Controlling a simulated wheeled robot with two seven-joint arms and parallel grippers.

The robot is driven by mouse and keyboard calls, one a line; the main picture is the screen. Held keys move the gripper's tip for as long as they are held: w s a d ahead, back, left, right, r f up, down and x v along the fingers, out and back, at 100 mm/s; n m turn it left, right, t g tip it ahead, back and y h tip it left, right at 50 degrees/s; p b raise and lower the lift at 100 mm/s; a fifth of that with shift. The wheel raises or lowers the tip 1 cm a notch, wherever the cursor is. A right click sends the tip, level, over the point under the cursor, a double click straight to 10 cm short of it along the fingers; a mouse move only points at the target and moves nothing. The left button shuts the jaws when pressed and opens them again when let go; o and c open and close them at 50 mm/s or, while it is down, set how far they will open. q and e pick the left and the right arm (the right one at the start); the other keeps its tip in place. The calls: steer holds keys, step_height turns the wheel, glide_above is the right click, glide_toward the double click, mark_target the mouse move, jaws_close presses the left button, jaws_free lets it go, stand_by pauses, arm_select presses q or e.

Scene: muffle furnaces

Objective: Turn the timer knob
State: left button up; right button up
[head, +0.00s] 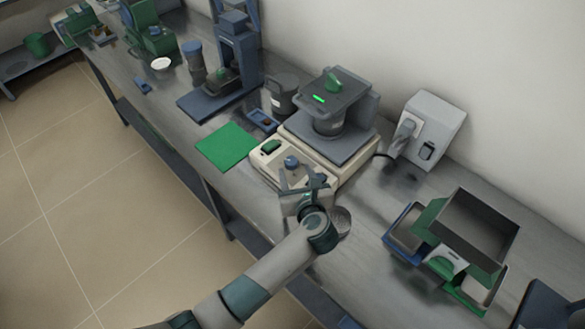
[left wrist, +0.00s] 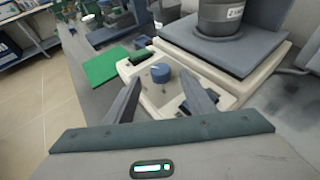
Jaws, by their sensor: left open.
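The timer knob (head: 291,162) is a small blue-grey round knob on the front panel of a cream-coloured device (head: 332,177) on the bench. In the left wrist view the knob (left wrist: 160,73) stands upright, a little beyond and between the fingertips. My left gripper (head: 305,180) is open and empty in front of the knob; its fingers (left wrist: 162,97) point toward it from either side and look apart from it. A green button (head: 271,146) sits on the panel left of the knob. The right gripper does not show.
A green mat (head: 227,147) lies left of the device. A grey wall box (head: 432,125) with a plug stands at the right. A dark open bin (head: 470,235) and green and blue trays are at the lower right. A blue stand (head: 233,60) is behind the mat.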

mark_target(292, 164)
arm_select(q)
steer(key=shift+b+x, duration=0.95)
steer(key=shift+x, duration=1.7)
steer(key=c, duration=1.1)
